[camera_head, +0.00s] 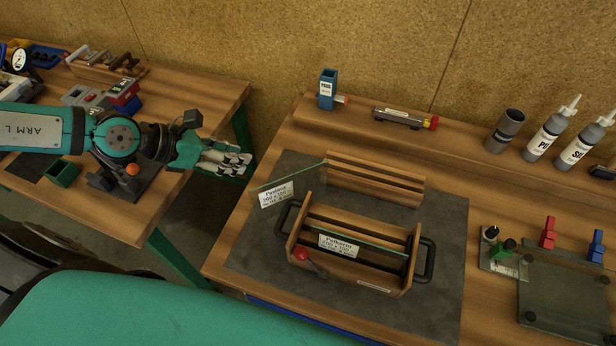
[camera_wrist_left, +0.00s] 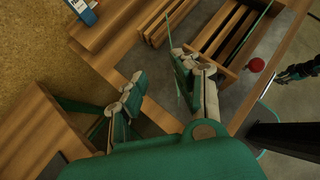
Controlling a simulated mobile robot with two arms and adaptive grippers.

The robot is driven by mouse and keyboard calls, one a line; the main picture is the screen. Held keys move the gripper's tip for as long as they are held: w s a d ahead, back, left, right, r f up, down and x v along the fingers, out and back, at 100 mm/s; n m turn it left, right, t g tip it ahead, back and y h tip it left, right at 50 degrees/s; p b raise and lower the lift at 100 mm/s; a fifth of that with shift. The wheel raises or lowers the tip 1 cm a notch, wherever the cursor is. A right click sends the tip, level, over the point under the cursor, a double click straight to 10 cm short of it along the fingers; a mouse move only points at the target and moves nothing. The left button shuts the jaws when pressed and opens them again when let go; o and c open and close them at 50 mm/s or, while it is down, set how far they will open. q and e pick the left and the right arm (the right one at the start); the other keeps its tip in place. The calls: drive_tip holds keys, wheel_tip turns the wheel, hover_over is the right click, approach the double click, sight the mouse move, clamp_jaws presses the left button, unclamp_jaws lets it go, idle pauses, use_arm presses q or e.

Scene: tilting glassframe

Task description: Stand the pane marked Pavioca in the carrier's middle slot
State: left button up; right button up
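The clear pane marked Pavioca (camera_head: 275,194) has a white label and a green top edge. It stands out to the left of the slotted wooden rack (camera_head: 375,180); whether its end sits in a slot is unclear. The wooden carrier (camera_head: 378,278), with black side handles, stands in front and holds a second labelled pane (camera_head: 341,245); I cannot tell its slot. My left gripper (camera_head: 232,160) is open and empty, left of the Pavioca pane; its spread fingers show in the left wrist view (camera_wrist_left: 160,95). A dark jointed part at that view's right edge may be my right gripper (camera_wrist_left: 298,72).
A red-knobbed lever (camera_head: 302,254) is at the carrier's front left. A dark mat (camera_head: 440,290) lies under rack and carrier. Bottles (camera_head: 552,130) and a blue holder (camera_head: 328,90) line the back shelf. A clamp plate (camera_head: 565,290) lies right. A gap separates the two tables.

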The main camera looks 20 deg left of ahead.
use_arm(q)
drive_tip(key=s+r+m, duration=0.1)
drive_tip(key=b, duration=0.7)
approach(290, 176)
drive_tip(key=shift+g, duration=0.4)
drive_tip(key=p+x, duration=0.1)
drive_tip(key=x, duration=0.3)
drive_tip(key=p+x, duration=0.1)
drive_tip(key=x, duration=0.4)
drive_tip(key=shift+w+p, duration=0.35)
drive_tip(key=shift+w, duration=0.1)
drive_tip(key=shift+w+d+f, duration=0.15)
drive_tip(key=shift+f, duration=0.2)
drive_tip(key=shift+m, duration=0.3)
